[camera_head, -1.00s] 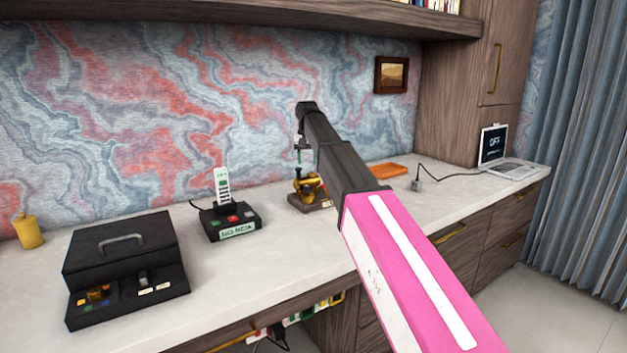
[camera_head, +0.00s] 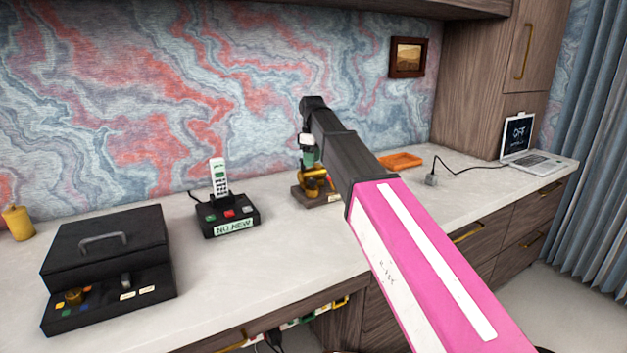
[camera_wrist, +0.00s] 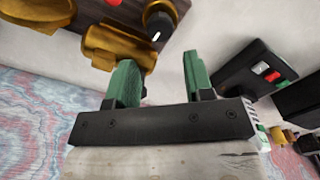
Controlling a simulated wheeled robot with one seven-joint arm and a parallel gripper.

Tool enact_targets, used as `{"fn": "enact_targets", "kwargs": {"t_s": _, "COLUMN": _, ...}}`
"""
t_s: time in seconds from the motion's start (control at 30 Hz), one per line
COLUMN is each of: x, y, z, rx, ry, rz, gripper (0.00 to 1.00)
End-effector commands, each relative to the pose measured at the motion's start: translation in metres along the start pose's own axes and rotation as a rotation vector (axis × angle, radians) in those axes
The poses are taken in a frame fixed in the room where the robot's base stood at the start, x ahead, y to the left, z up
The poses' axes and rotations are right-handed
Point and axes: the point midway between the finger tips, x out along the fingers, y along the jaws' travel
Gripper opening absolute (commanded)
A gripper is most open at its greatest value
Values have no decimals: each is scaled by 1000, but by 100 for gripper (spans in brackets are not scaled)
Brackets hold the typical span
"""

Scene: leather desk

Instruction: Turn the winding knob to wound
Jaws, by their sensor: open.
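A brass device on a dark wooden base stands at the back of the desk in the head view, its brass part (camera_head: 313,183) just under my gripper (camera_head: 308,156). In the wrist view, brass rounded parts (camera_wrist: 112,42) and a dark knob (camera_wrist: 159,20) with a white mark stand on the wooden base (camera_wrist: 190,8). My gripper (camera_wrist: 160,68) is open, its two green fingers apart with nothing between them. The left finger overlaps the brass part in the picture; I cannot tell whether they touch. My arm hides part of the device's right side in the head view.
A phone on a black base (camera_head: 228,217) stands left of the device. Further left is a black case (camera_head: 107,260) with knobs and a handle, and a yellow bottle (camera_head: 18,224). An orange tray (camera_head: 402,161), a plug with cable (camera_head: 431,180) and a laptop (camera_head: 530,160) lie right.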

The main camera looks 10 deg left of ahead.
Motion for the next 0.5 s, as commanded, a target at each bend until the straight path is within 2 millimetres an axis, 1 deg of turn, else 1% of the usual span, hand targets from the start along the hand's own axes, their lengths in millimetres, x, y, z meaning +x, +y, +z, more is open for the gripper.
{"fn": "enact_targets", "kwargs": {"t_s": 0.03, "x": 11, "y": -1, "z": 1, "rx": 1, "ry": -2, "rz": -2, "gripper": 48}}
{"fn": "enact_targets", "kwargs": {"t_s": 0.2, "x": 41, "y": -1, "z": 1, "rx": 2, "ry": -2, "rz": -2, "gripper": 48}}
{"fn": "enact_targets", "kwargs": {"t_s": 0.33, "x": 60, "y": 0, "z": 1, "rx": 2, "ry": -1, "rz": -1, "gripper": 48}}
{"fn": "enact_targets", "kwargs": {"t_s": 0.5, "x": 75, "y": 0, "z": 0, "rx": 2, "ry": 0, "rz": -1, "gripper": 48}}
